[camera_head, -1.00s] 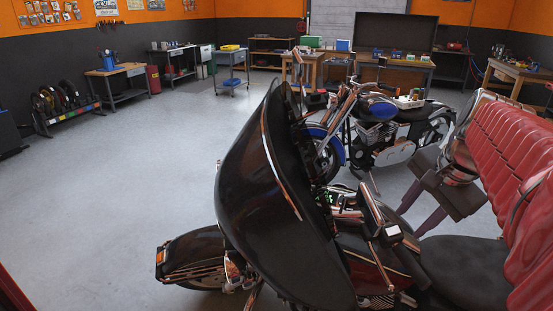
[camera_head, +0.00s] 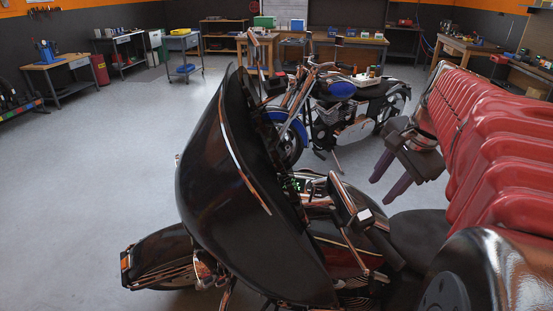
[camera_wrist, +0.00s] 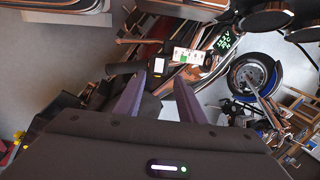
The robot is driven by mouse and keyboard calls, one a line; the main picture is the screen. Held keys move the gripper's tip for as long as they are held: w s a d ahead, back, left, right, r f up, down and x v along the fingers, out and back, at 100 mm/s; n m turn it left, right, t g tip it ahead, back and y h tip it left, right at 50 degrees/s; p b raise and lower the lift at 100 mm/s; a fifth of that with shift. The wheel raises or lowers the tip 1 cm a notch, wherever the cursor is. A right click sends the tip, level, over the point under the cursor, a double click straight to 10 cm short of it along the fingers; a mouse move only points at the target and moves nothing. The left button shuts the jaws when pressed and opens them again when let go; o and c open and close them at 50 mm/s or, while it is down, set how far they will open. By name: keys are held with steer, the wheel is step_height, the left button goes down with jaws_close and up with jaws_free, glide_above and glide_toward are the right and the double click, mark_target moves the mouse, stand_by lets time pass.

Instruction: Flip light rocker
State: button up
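A black motorcycle with a large dark fairing (camera_head: 215,190) fills the middle of the head view. Its handlebar controls (camera_head: 350,205) sit to the right of the fairing. In the wrist view a small pale panel with coloured marks (camera_wrist: 190,56) lies beyond my fingertips, with a lit green display (camera_wrist: 226,40) to its right. I cannot tell which part is the light rocker. My gripper (camera_head: 378,188) hangs above and to the right of the handlebar, apart from it. Its two purple-grey fingers are spread and empty in the wrist view (camera_wrist: 160,88).
A blue motorcycle (camera_head: 340,105) stands behind the black one. The black seat (camera_head: 418,236) lies below my gripper. Workbenches (camera_head: 360,50) line the back wall, with a blue cart (camera_head: 184,55) to their left. The floor (camera_head: 110,170) at left is clear.

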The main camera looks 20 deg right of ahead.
mark_target(360, 217)
steer(key=x, duration=1.2)
steer(key=shift+f, duration=0.2)
steer(key=shift+c, duration=0.2)
jaws_close()
